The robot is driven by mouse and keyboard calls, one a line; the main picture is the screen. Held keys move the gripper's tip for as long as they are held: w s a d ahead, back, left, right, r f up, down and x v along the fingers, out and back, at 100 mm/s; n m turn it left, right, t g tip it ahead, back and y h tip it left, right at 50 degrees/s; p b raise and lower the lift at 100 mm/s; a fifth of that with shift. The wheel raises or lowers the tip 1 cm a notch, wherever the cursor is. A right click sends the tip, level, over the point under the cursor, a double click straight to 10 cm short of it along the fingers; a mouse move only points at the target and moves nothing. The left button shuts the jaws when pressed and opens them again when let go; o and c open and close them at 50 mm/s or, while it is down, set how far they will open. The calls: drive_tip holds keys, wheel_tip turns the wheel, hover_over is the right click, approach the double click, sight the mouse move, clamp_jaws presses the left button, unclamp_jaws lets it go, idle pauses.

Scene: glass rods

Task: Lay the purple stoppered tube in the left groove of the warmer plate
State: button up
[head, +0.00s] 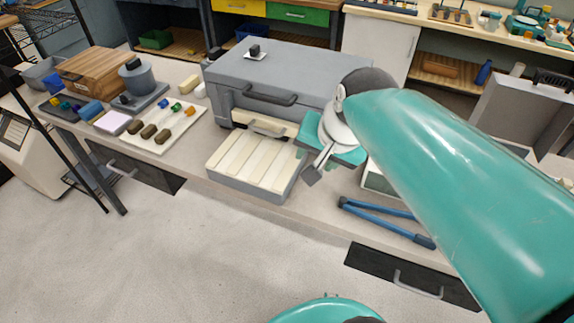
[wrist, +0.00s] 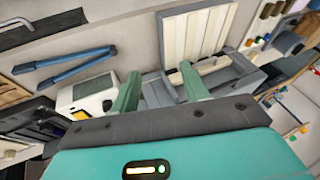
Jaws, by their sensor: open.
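The warmer plate (head: 226,176) is a grey block with cream slats and grooves between them, at mid-bench. It also shows at the top of the wrist view (wrist: 226,26); its grooves look empty. My gripper (head: 322,158) is just right of the plate, above the bench. In the wrist view its two green fingers (wrist: 160,86) are apart with nothing held between them. On a white mat (head: 181,135) at the left lie several small brown and coloured pieces, with green (head: 176,107) and orange (head: 190,112) ones. I cannot make out the purple stoppered tube for certain.
A large grey case (head: 290,67) with a handle stands behind the plate. Blue long-handled tools (head: 385,210) lie right of my gripper, near a white box. A wooden box (head: 93,72) and a grey pot (head: 138,78) stand at far left. The floor in front is clear.

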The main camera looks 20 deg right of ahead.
drive_tip(key=s+a+f+n, duration=0.1)
drive_tip(key=s+a+n, duration=0.3)
drive_tip(key=a+n, duration=0.2)
drive_tip(key=shift+s+f+n, duration=0.15)
drive_tip(key=shift+s+n, duration=0.15)
drive_tip(key=shift+n, duration=0.7)
drive_tip(key=shift+c, duration=1)
drive_tip(key=shift+d, duration=0.1)
drive_tip(key=shift+d, duration=0.15)
